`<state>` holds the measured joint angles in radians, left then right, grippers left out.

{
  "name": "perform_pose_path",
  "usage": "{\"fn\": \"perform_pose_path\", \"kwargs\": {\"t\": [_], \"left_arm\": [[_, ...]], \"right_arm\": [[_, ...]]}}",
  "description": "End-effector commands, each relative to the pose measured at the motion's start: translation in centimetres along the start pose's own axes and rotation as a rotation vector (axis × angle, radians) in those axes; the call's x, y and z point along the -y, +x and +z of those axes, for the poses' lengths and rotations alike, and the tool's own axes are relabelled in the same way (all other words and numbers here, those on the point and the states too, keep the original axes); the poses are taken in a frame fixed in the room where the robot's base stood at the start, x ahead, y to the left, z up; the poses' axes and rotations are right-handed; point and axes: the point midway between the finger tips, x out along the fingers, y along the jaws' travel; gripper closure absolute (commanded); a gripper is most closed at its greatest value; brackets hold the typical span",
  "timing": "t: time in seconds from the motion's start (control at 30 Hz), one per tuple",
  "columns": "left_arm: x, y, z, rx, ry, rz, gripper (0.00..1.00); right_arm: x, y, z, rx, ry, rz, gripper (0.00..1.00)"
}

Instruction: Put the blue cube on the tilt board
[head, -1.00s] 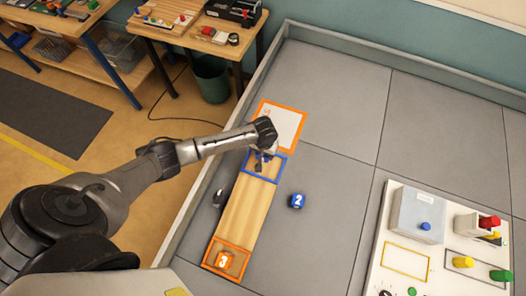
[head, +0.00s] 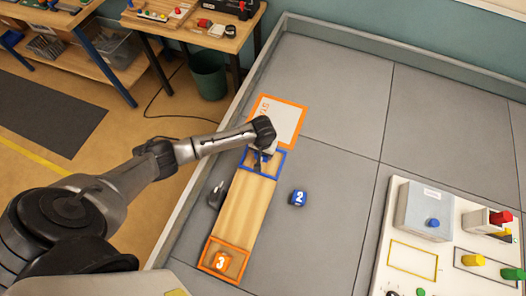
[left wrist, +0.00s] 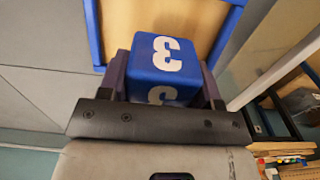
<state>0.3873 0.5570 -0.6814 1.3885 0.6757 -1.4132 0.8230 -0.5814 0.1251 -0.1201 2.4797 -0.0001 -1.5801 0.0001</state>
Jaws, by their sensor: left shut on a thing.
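A blue cube marked 3 (left wrist: 165,62) sits between the fingers of my left gripper (head: 260,165), which is shut on it. In the head view the gripper and arm mostly hide this cube. The tilt board (head: 245,212) is a long wooden plank with a blue-framed end and an orange-framed end. My left gripper is over the blue-framed end; I cannot tell whether the cube touches the board. A second blue cube, marked 2 (head: 299,198), lies on the grey surface right of the board. My right gripper is not in view.
An orange-bordered white card (head: 288,118) lies beyond the blue end. A dark grey object (head: 217,195) is beside the board's left edge. A control panel (head: 410,240) with a box and coloured knobs is at right. A low wall (head: 250,92) edges the grey surface.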

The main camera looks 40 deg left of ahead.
Motion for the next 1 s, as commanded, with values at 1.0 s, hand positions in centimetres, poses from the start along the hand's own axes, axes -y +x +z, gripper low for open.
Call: {"fn": "perform_pose_path", "kwargs": {"t": [1.0], "left_arm": [[-0.1, 1.5, 0.0, -0.001, 0.001, 0.001, 0.66]], "right_arm": [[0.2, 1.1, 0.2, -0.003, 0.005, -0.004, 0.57]]}}
